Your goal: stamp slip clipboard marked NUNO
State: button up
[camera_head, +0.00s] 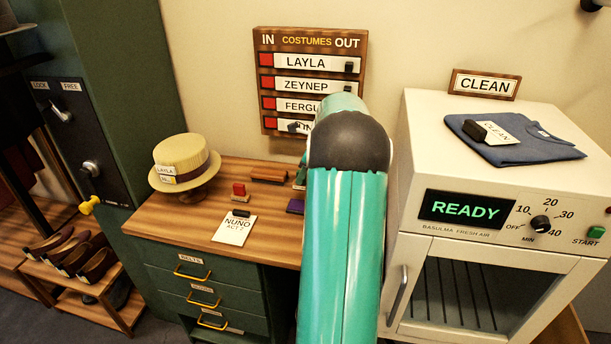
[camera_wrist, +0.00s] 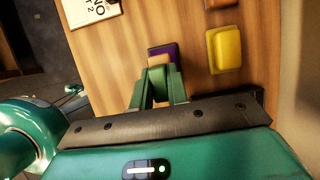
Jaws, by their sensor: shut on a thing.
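The clipboard marked NUNO (camera_head: 235,229) lies on the desk near its front edge, a white slip with a dark clip. Part of it shows at the top left of the wrist view (camera_wrist: 88,10). My gripper (camera_wrist: 158,72) is shut on a small tan block (camera_wrist: 158,60), seen between the fingertips. A purple pad (camera_wrist: 165,49) is just beyond and under this block; whether they touch I cannot tell. The pad's edge shows beside my arm in the head view (camera_head: 295,206).
A red stamp-like block (camera_head: 239,189) stands behind the clipboard. A brown block (camera_head: 268,175) and a yellow block (camera_wrist: 223,50) lie on the desk (camera_head: 190,225). A straw hat (camera_head: 184,163) stands at the left. A white cabinet (camera_head: 415,140) rises at the right.

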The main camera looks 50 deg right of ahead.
aim_at(302, 189)
jog(key=shift+a+r, duration=0.15)
jog(key=shift+w+f, duration=0.25)
jog(key=shift+w, duration=0.05)
jog(key=shift+d+f, duration=0.25)
jog(key=shift+s+a+f, duration=0.1)
jog(key=shift+s+a, duration=0.05)
jog(key=shift+s, duration=0.05)
jog(key=shift+x, duration=1)
jog(key=shift+s+f, duration=0.25)
jog(key=shift+f, duration=0.55)
jog(key=shift+w+d+f, duration=0.15)
jog(key=shift+d+f, duration=0.05)
jog(key=shift+f, duration=0.7)
jog(key=shift+f, duration=0.6)
